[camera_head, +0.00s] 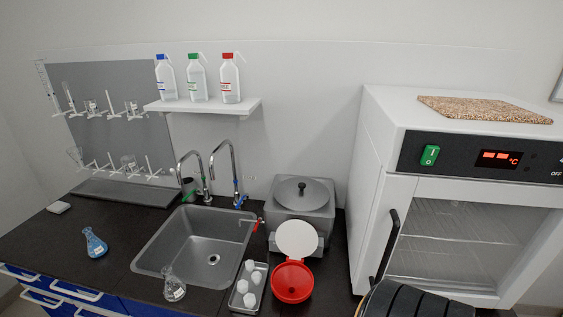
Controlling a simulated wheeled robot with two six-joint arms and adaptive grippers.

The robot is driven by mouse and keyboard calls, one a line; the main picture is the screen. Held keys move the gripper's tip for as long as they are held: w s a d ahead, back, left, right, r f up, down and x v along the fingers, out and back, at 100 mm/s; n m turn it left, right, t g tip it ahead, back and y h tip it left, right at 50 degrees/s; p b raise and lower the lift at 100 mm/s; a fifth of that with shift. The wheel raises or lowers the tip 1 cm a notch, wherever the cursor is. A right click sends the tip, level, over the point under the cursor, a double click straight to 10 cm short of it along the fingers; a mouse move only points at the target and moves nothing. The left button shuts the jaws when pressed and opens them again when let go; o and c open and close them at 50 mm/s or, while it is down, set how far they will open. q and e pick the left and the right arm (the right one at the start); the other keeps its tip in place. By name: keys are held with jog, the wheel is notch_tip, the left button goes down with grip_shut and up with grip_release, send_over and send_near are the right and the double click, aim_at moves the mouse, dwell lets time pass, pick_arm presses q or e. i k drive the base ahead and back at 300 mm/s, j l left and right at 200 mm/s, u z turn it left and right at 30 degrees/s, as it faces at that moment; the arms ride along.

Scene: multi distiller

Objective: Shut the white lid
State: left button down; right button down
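The white lid (297,237) is a round disc standing open, raised at the back of a round red container (292,283). The lid leans up in front of the grey metal vessel (301,212), and the red inside of the container shows. I cannot tell whether the lid touches the vessel. Neither of my grippers is in view.
A metal tray (236,301) with several white pieces stands left of the container. The sink (172,255) and two flasks lie farther left. A white oven (372,170) stands right. A black ribbed shape (415,301) with a yellow edge fills the bottom right; I cannot identify it.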

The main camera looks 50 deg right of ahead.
aim_at(297, 238)
jog(key=z, duration=1.7)
